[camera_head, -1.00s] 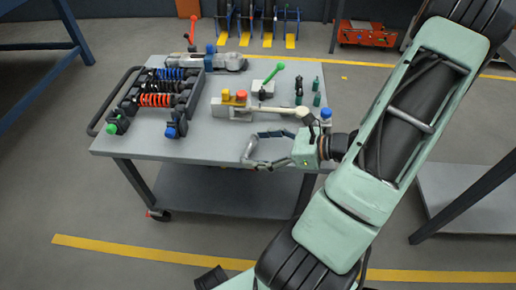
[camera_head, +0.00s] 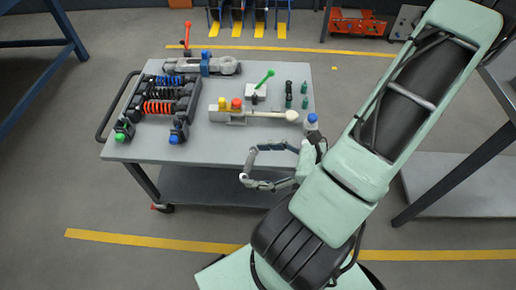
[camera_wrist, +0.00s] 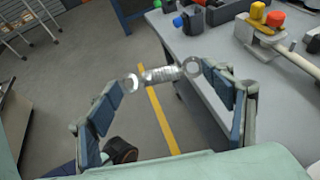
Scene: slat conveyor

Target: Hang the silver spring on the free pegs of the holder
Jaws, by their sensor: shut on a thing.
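The silver spring (camera_wrist: 162,74) has a ring at each end and lies across between my fingertips in the wrist view. My gripper (camera_wrist: 163,78) is shut on it lengthwise, with a finger at each end ring. In the head view my gripper (camera_head: 246,165) is at the front right edge of the table, well to the right of the holder. The black holder (camera_head: 194,98) on the left of the table carries orange-red, black and blue springs. Its free pegs cannot be made out clearly at this size.
The grey table (camera_head: 215,145) also bears a beige-handled tool (camera_head: 270,115), a green-handled lever (camera_head: 264,78), a grey bar (camera_head: 185,66) and small bottles (camera_head: 304,95). A blue-capped bottle (camera_head: 311,122) stands close to my wrist. The table's front middle is clear.

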